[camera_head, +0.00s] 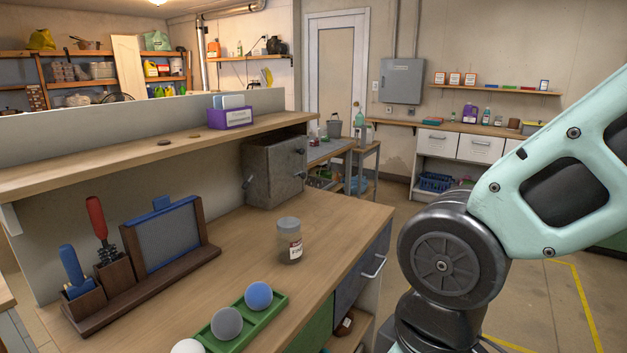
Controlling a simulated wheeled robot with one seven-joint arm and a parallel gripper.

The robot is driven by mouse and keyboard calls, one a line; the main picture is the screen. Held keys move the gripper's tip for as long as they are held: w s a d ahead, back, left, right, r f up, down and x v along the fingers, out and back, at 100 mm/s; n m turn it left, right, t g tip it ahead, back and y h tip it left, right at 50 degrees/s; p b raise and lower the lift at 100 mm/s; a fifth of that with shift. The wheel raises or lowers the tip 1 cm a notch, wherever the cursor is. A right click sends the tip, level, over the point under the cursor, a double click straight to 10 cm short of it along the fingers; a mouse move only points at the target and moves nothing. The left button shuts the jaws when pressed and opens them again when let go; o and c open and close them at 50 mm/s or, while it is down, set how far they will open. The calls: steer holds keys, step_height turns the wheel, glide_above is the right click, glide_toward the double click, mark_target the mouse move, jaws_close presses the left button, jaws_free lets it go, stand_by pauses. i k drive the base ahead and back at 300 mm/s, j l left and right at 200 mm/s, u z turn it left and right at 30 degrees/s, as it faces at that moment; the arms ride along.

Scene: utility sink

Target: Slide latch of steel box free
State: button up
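A grey steel box (262,172) stands on the wooden workbench, against the raised back shelf. Its front door faces right and toward me and looks shut. My arm fills the right side of the view. My gripper is outside the picture.
A jar (289,240) stands on the bench in front of the box. A green tray (262,318) with balls lies at the near edge. A wooden tool rack (150,262) stands at left. Open bench (215,250) lies between the rack and jar. The raised shelf (120,165) overhangs behind.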

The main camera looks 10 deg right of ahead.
mark_target(302, 174)
steer(key=i+l+u, duration=0.1)
steer(key=i+l, duration=0.15)
steer(key=i+l+u, duration=0.25)
steer(key=i+l, duration=0.2)
steer(key=l, duration=0.2)
steer(key=i+l+u, duration=0.25)
steer(key=i+l, duration=0.15)
steer(key=l, duration=0.35)
steer(key=i+l+u, duration=0.1)
steer(key=l, duration=0.3)
steer(key=i+l+u, duration=0.15)
steer(key=i+l, duration=0.15)
steer(key=l, duration=0.1)
